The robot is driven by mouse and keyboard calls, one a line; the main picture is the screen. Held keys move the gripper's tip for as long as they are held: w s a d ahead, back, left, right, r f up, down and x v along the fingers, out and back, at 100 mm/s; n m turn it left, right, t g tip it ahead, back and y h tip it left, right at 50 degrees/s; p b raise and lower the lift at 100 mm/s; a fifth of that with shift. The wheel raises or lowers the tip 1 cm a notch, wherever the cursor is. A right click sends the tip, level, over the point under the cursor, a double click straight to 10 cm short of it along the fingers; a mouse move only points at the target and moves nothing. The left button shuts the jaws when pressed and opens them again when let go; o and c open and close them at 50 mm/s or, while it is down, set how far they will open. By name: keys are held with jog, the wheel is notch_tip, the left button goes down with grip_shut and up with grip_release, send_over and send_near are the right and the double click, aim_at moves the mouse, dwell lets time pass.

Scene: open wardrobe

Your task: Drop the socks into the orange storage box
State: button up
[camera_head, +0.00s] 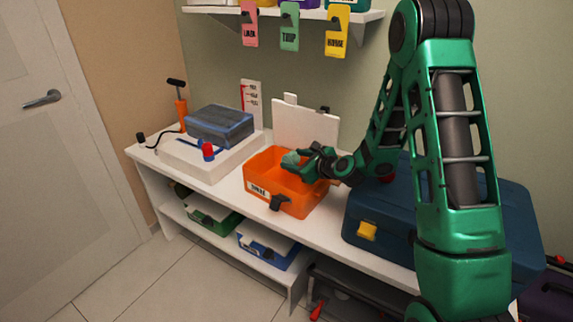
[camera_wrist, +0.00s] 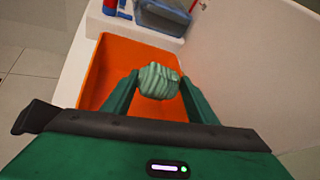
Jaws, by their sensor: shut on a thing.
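The orange storage box (camera_head: 258,165) stands open on the white bench, with a label on its front and its white lid raised behind it. My gripper (camera_head: 294,163) is over the box opening and is shut on the socks (camera_head: 290,158), a small pale green bundle. In the wrist view, the socks (camera_wrist: 157,81) sit between the two green fingertips, with the orange interior (camera_wrist: 112,58) below and around them. The exact height of the socks above the box floor is hard to tell.
A dark blue toolbox (camera_head: 365,205) stands right of the box, under my arm. Left are a blue-grey case (camera_head: 220,125) on a white unit and a red-topped item (camera_head: 208,151). Hanging tags (camera_head: 289,28) and a shelf are above. Lidded boxes (camera_head: 268,247) sit on the lower shelf.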

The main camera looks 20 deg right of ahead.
jog(key=shift+f, duration=0.85)
jog(key=o, duration=1.1)
jog(key=v, duration=1)
jog(key=shift+s, duration=0.35)
jog(key=shift+r, duration=0.15)
